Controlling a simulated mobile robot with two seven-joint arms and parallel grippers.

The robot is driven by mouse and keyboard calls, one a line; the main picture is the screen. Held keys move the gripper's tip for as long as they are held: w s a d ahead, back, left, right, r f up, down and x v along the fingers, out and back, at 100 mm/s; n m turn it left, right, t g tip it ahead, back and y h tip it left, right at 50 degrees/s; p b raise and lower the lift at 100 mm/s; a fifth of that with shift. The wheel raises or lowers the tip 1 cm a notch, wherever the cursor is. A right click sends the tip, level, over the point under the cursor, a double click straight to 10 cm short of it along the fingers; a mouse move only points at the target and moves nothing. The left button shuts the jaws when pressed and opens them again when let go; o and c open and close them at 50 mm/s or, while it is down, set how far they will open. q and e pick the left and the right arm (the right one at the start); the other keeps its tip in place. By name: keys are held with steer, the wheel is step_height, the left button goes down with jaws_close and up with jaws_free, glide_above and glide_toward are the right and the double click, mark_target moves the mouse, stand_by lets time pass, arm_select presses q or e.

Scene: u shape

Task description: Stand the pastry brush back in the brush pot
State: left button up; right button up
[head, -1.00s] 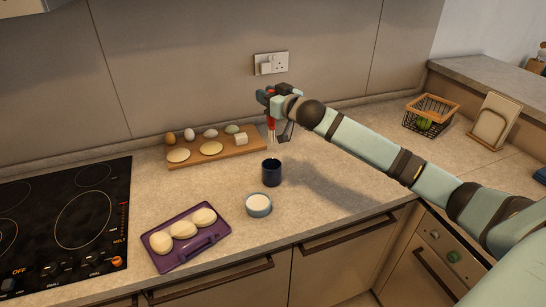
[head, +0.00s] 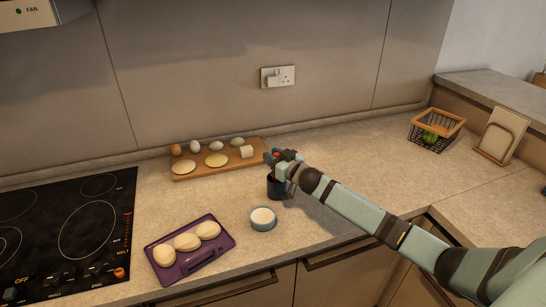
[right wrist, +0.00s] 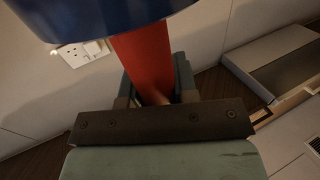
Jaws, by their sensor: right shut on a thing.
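The dark blue brush pot (head: 275,189) stands upright on the worktop, partly hidden behind my right gripper (head: 285,162). In the right wrist view the pot (right wrist: 110,14) fills the top edge. My right gripper (right wrist: 156,88) is shut on the red handle of the pastry brush (right wrist: 143,58), which runs from the fingers to the pot's edge. In the head view only a bit of the red brush (head: 277,154) shows at the gripper. The brush's lower end is hidden, apparently in the pot. My left gripper is out of view.
A small bowl of white stuff (head: 263,218) stands close in front of the pot. A wooden board (head: 185,175) with eggs and dough rounds lies behind left. A purple tray (head: 203,260) with dough pieces is front left, near the hob (head: 60,235).

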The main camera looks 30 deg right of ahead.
steer(key=o, duration=0.5)
steer(key=shift+f, duration=0.1)
steer(key=o, duration=0.4)
steer(key=s, duration=0.4)
steer(key=s+d, duration=0.1)
steer(key=s, duration=0.3)
steer(key=s+b, duration=0.1)
steer(key=s, duration=0.3)
steer(key=shift+d+r, duration=0.2)
steer(key=shift+d, duration=0.2)
